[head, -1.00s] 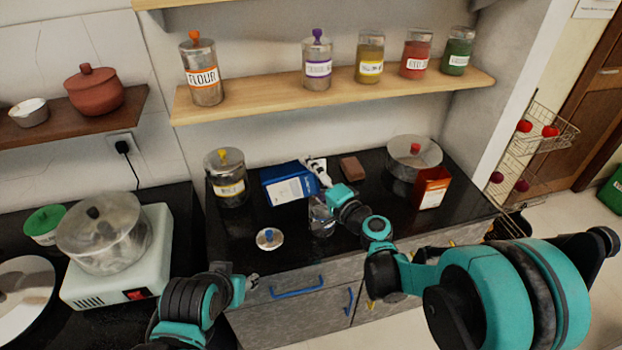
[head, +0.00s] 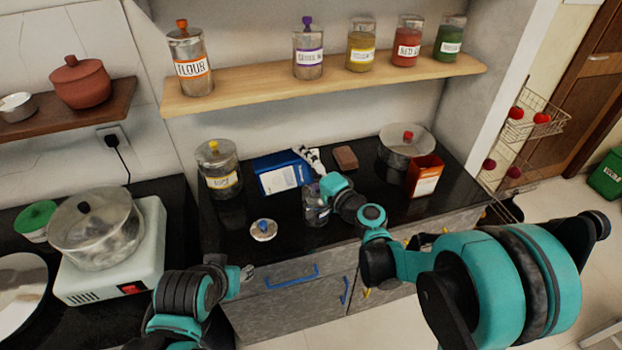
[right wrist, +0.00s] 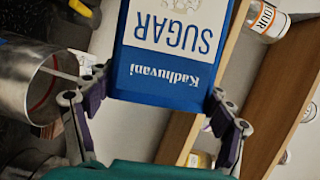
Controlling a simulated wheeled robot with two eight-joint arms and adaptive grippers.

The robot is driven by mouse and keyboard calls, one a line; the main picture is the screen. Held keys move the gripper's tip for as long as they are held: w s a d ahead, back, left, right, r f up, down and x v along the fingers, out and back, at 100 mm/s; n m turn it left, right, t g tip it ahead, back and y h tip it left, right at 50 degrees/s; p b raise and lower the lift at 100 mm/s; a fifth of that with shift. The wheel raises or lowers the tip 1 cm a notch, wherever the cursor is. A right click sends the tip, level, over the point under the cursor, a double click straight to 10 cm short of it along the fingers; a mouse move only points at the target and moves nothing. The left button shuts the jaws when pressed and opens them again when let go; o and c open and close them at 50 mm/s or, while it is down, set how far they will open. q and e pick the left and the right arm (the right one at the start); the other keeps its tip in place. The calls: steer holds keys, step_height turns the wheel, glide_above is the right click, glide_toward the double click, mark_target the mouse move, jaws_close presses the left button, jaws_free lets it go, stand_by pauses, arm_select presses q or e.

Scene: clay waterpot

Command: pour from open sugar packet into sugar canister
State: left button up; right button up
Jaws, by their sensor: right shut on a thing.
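The blue and white sugar packet (head: 280,174) is tilted over above the counter in the head view. My right gripper (head: 308,160) is shut on it. In the right wrist view, the packet (right wrist: 165,70) sits between the fingers (right wrist: 155,103) with its lettering upside down. The clear open canister (head: 316,208) stands on the counter below my right wrist, partly hidden by the arm. Its blue-knobbed lid (head: 264,230) lies to its left. A shiny open container (right wrist: 38,82) with a pale streak at its mouth shows in the right wrist view. My left gripper (head: 246,272) is at the counter's front edge, its fingers unclear.
A yellow-knobbed jar (head: 219,172) stands left of the packet. A brown block (head: 345,158), a lidded pot (head: 406,150) and an orange box (head: 425,177) are to the right. Several labelled jars line the shelf (head: 340,78) above.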

steer(key=shift+w+d+r+m+t+y+b, duration=0.1)
steer(key=shift+d+r+m+t+y+b, duration=0.2)
steer(key=shift+m+b, duration=0.55)
steer(key=shift+w+d+f+m+t+y+b, duration=0.1)
steer(key=shift+d+m+b, duration=0.25)
steer(key=shift+m+b, duration=0.45)
stand_by(5.6)
